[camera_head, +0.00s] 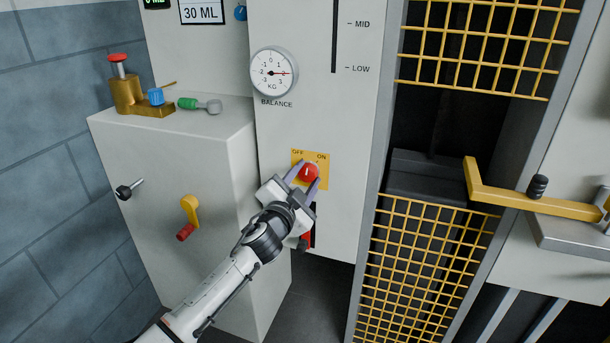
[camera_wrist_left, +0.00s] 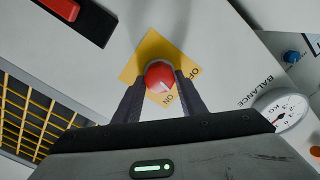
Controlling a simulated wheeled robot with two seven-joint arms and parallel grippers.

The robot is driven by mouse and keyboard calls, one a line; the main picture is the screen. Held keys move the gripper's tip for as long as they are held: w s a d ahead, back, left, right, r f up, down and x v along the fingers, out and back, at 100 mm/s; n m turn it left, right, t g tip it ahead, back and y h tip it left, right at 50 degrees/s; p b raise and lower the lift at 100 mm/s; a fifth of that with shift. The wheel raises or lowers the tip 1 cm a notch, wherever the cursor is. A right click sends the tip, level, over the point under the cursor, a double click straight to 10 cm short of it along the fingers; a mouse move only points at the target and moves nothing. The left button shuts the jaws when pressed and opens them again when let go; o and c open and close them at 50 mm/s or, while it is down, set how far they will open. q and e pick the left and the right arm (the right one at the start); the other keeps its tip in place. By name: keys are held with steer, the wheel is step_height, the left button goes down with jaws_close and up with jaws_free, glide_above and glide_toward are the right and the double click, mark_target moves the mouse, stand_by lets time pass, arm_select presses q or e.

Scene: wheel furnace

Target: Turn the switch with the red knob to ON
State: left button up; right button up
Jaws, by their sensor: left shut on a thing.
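The switch's red knob (camera_head: 309,173) sits on a yellow plate (camera_head: 298,156) on the white panel. The plate reads OFF at its upper left and ON at its upper right. My left gripper (camera_head: 306,179) is shut on the knob, with one finger on each side. In the left wrist view the red knob (camera_wrist_left: 159,77) sits between the two dark fingers. A short white mark shows on the knob; in that view it points toward the lettered side, near ON. The right gripper is not in view.
A red handle in a dark slot (camera_head: 304,242) is just below my left gripper. A balance dial (camera_head: 273,73) is above. A white cabinet (camera_head: 180,150) with a yellow crank (camera_head: 190,212) stands left. Yellow mesh (camera_head: 415,260) and a yellow lever (camera_head: 530,200) are right.

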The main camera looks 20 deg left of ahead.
arm_select(q)
steer(key=m, duration=0.2)
steer(key=shift+m, duration=0.3)
steer(key=shift+m+p, duration=0.35)
steer(key=shift+m, duration=0.75)
steer(key=shift+f, duration=0.1)
steer(key=o, duration=1)
steer(key=shift+s, duration=0.35)
steer(key=s+p, duration=0.1)
steer(key=s, duration=0.8)
steer(key=shift+s+a+p, duration=0.15)
steer(key=shift+s+p, duration=0.15)
steer(key=shift+p, duration=0.1)
